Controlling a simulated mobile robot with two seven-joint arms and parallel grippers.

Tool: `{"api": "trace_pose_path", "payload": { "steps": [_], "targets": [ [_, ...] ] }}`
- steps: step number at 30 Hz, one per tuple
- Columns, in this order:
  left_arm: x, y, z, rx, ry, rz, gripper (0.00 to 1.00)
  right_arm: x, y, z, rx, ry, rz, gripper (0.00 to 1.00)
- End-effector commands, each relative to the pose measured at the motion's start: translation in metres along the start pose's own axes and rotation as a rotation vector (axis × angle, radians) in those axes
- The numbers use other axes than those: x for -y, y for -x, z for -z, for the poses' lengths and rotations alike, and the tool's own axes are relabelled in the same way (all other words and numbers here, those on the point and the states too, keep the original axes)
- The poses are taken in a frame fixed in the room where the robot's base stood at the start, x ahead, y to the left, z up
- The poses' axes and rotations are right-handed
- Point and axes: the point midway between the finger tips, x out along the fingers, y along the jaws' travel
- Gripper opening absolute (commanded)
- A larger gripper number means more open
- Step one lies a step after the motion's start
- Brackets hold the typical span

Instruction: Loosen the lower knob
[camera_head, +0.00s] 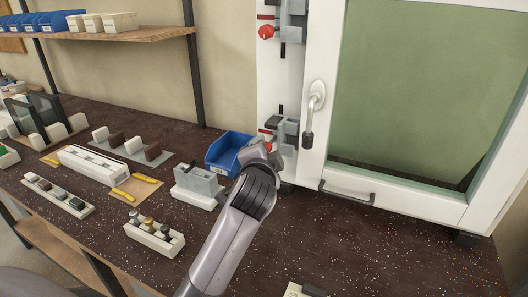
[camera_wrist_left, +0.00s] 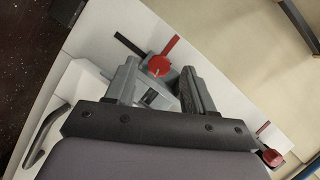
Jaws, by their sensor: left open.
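The lower knob (camera_head: 272,121) is red and sits on the lower grey clamp (camera_head: 291,132) on the white frame. My left gripper (camera_head: 266,150) is close to this clamp and hides part of it. In the left wrist view the red lower knob (camera_wrist_left: 160,66) shows between the tips of my open left gripper (camera_wrist_left: 162,78), with a finger to each side and a visible gap. Whether either finger touches it I cannot tell. The upper red knob (camera_head: 266,31) is on another clamp higher up; it also shows at lower right in the wrist view (camera_wrist_left: 272,157). My right gripper is not in view.
A blue bin (camera_head: 224,150) stands just left of the clamp. A grey block on a white base (camera_head: 198,183) is beside my forearm. A door handle (camera_head: 316,100) is to the right of the clamps.

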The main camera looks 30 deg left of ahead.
Motion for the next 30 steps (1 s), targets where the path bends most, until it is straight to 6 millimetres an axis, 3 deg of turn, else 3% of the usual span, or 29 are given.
{"api": "trace_pose_path", "payload": {
  "steps": [12, 30],
  "targets": [
    [-0.001, 0.052, 0.000, 0.000, 0.002, -0.001, 0.53, 0.000, -0.004, -0.005, 0.000, 0.000, 0.000, 0.43],
    [0.000, 0.058, 0.000, 0.001, 0.001, 0.000, 0.53, 0.000, -0.004, -0.005, 0.000, 0.001, 0.000, 0.43]
  ]
}}
